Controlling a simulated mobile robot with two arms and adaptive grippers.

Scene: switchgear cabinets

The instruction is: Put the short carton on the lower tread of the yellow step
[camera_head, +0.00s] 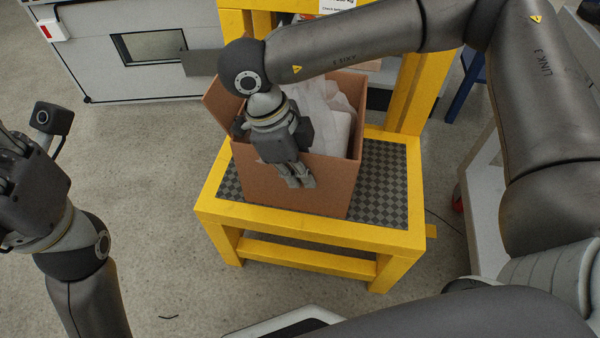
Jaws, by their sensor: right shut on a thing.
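The short carton (330,185), brown and open at the top, is over the lower tread (383,185) of the yellow step. The tread has a grey checkered mat and a yellow frame. I cannot tell whether the carton's base touches the tread. White packing material (325,112) shows inside it. My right gripper (297,182) points down and is shut on the carton's near wall. My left gripper (15,165) is at the left edge, away from the step; its fingertips are cut off or hidden.
The yellow uprights (412,85) of the step rise behind the carton. A light grey cabinet (110,75) with a dark window stands at the back left. A grey bench-like structure (485,200) stands to the right. The floor left of the step is clear.

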